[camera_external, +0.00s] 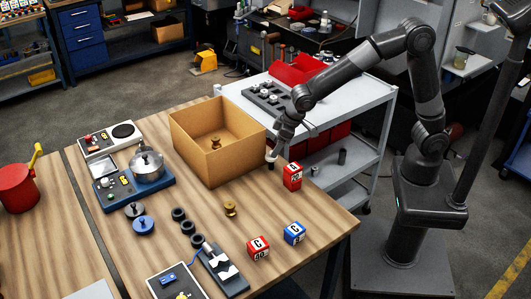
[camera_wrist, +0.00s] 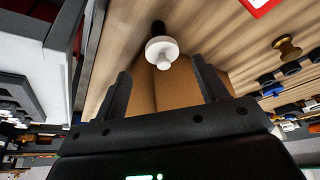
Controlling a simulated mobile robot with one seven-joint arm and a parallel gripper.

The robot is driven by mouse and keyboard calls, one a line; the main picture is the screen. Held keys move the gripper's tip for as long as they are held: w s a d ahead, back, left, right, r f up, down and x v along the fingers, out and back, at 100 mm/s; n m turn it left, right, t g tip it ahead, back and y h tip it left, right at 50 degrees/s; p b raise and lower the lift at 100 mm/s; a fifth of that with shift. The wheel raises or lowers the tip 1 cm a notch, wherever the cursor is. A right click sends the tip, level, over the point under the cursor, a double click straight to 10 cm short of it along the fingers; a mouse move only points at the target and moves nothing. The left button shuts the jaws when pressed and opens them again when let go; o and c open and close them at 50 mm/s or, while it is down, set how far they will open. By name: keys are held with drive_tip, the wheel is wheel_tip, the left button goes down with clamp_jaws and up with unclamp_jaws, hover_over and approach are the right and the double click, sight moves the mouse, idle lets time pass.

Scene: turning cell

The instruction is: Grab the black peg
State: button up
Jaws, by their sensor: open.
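My gripper (camera_external: 274,148) is open and points down at the table edge beside the cardboard box. In the wrist view its two fingers (camera_wrist: 160,74) stand apart with nothing clamped. A small piece with a white flange and knob (camera_wrist: 162,50) and a black end (camera_wrist: 158,27) shows just past and between the fingertips. Its pale part (camera_external: 271,156) shows at the fingertips in the external view, partly hidden. A black knobbed piece (camera_external: 134,209) sits at the table's left. Which piece is the black peg, I cannot tell for sure.
The open cardboard box (camera_external: 190,155) stands close left of my gripper, with a brass piece inside. A red block (camera_external: 292,176) is close right. Another brass piece (camera_external: 230,208), black rings (camera_external: 179,214) and a blue block (camera_external: 294,233) lie nearer. A grey cart (camera_external: 345,112) stands behind.

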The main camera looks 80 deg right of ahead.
sight(271, 162)
drive_tip(key=x, duration=0.4)
drive_tip(key=shift+w+a+f, duration=0.1)
drive_tip(key=shift+w+a, duration=0.1)
drive_tip(key=shift+c, duration=0.6)
drive_tip(key=c, duration=1.1)
